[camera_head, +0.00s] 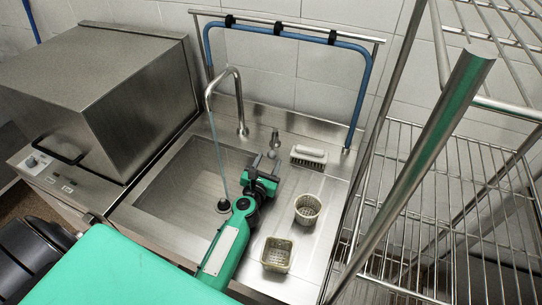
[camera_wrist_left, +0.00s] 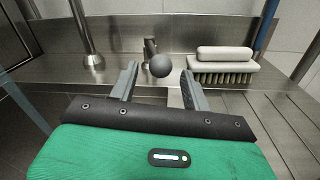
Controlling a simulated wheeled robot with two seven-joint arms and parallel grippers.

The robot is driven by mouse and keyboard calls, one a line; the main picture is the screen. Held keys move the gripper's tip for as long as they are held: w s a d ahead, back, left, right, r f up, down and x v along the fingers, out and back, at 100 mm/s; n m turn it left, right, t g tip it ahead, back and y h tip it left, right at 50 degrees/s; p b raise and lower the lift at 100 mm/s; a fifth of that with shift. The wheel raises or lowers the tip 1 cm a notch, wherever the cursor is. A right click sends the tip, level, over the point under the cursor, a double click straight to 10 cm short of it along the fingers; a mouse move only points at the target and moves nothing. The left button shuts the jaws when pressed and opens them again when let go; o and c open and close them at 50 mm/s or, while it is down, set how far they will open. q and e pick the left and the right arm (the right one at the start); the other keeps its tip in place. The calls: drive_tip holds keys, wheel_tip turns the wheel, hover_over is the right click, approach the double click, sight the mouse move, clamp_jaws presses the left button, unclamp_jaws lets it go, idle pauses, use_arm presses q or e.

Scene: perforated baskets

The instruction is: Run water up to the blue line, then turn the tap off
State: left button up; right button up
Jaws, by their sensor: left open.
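The steel sink basin (camera_head: 165,190) lies in the counter, and its dark drain (camera_head: 223,206) shows. The gooseneck tap (camera_head: 238,95) stands behind it. A thin bluish stream of water (camera_head: 219,155) falls from its spout. I cannot make out a blue line or the water's height. The tap lever (camera_head: 275,137) stands right of the spout's base; its dark ball knob (camera_wrist_left: 160,65) shows in the left wrist view. My left gripper (camera_head: 267,163) is open, with the knob seen between its fingers (camera_wrist_left: 160,82); contact is not visible. My right gripper is out of view.
A white brush (camera_head: 308,154), a round perforated basket (camera_head: 307,208) and a square one (camera_head: 277,254) sit right of the basin. A steel box machine (camera_head: 110,85) stands at left, a wire rack (camera_head: 450,200) at right. A blue hose (camera_head: 290,36) hangs behind.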

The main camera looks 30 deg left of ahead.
use_arm(q)
drive_tip(key=s, duration=0.3)
drive_tip(key=s+d, duration=0.1)
drive_tip(key=s, duration=0.2)
drive_tip(key=s+b, duration=0.1)
drive_tip(key=s, duration=0.2)
drive_tip(key=shift+s+d, duration=0.2)
drive_tip(key=shift+s, duration=0.2)
